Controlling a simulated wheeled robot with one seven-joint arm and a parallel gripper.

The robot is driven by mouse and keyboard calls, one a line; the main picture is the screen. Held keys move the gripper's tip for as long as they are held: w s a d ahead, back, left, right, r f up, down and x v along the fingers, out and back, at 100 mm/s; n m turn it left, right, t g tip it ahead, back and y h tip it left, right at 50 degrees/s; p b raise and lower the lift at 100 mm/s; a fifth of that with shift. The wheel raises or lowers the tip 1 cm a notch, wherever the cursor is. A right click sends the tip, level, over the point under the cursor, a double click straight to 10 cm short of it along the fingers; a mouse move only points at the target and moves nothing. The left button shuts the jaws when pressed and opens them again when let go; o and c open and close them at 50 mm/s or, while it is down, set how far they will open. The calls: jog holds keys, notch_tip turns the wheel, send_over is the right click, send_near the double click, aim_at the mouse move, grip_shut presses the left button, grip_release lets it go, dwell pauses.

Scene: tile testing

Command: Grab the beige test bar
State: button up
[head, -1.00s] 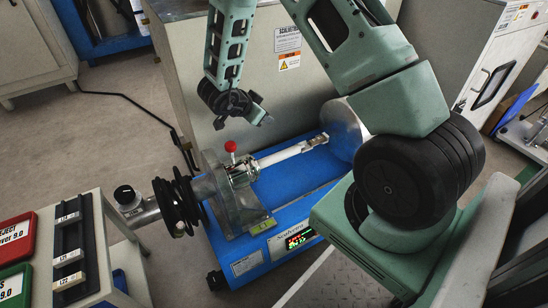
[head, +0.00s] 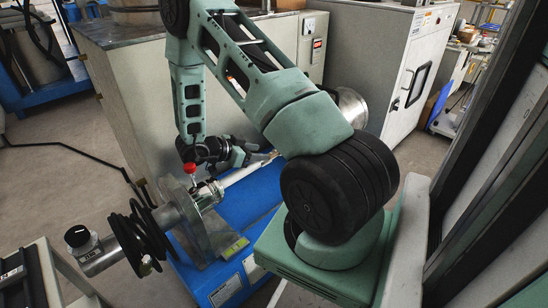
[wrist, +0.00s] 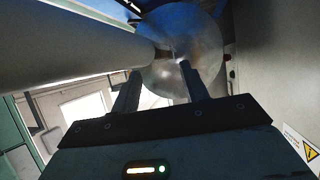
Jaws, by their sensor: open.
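My gripper (head: 262,156) is low over the blue machine, beside the far end of its pale rod (head: 238,175). In the wrist view its two fingers (wrist: 160,72) are open and apart, pointing at a round metal disc (wrist: 205,65). A small pale beige piece, likely the test bar (head: 271,156), shows at the rod's far end, partly hidden by my gripper and arm. In the wrist view a small piece (wrist: 168,54) shows dimly between and beyond the fingertips. I cannot tell whether the fingers touch it.
The large pale rod (wrist: 80,45) runs close along the upper left of the wrist view. A grey cabinet wall (head: 135,115) rises close behind my gripper.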

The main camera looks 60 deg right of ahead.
aim_at(270, 154)
jog(key=b+x, duration=0.3)
jog(key=x, duration=0.1)
jog(key=shift+f, duration=0.15)
jog(key=shift+s+d+b, duration=0.25)
jog(key=shift+d+b, duration=0.15)
jog(key=shift+d, duration=0.05)
jog(key=shift+c, duration=0.4)
grip_shut()
